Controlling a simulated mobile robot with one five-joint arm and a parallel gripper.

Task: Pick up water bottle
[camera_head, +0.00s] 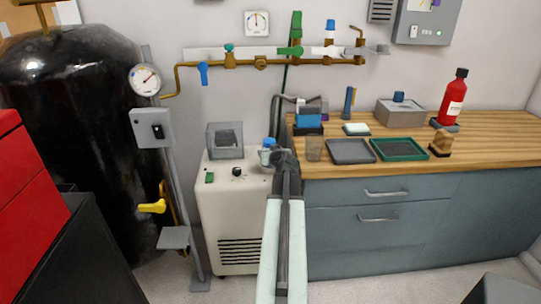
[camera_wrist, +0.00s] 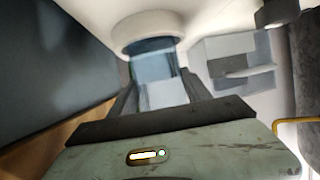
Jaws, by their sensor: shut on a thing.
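The water bottle (camera_head: 266,156) is small and pale with a blue cap. In the head view it stands over the right part of the cream cabinet's top, at the far end of my outstretched arm, and my gripper hides part of it. My gripper (camera_head: 279,156) is at its right side. In the wrist view my gripper (camera_wrist: 160,92) has its two dark fingers on either side of a blue-grey, see-through bottle (camera_wrist: 154,68), shut on it. A pale round part sits at its far end. I cannot tell whether the bottle touches the cabinet top.
The cream cabinet (camera_head: 238,222) also bears a grey box (camera_head: 225,140). A wooden worktop (camera_head: 490,130) to the right holds a clear cup (camera_head: 314,149), a grey tray (camera_head: 351,151), a green tray (camera_head: 400,149) and a red bottle (camera_head: 454,97). A black tank (camera_head: 85,110) stands left.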

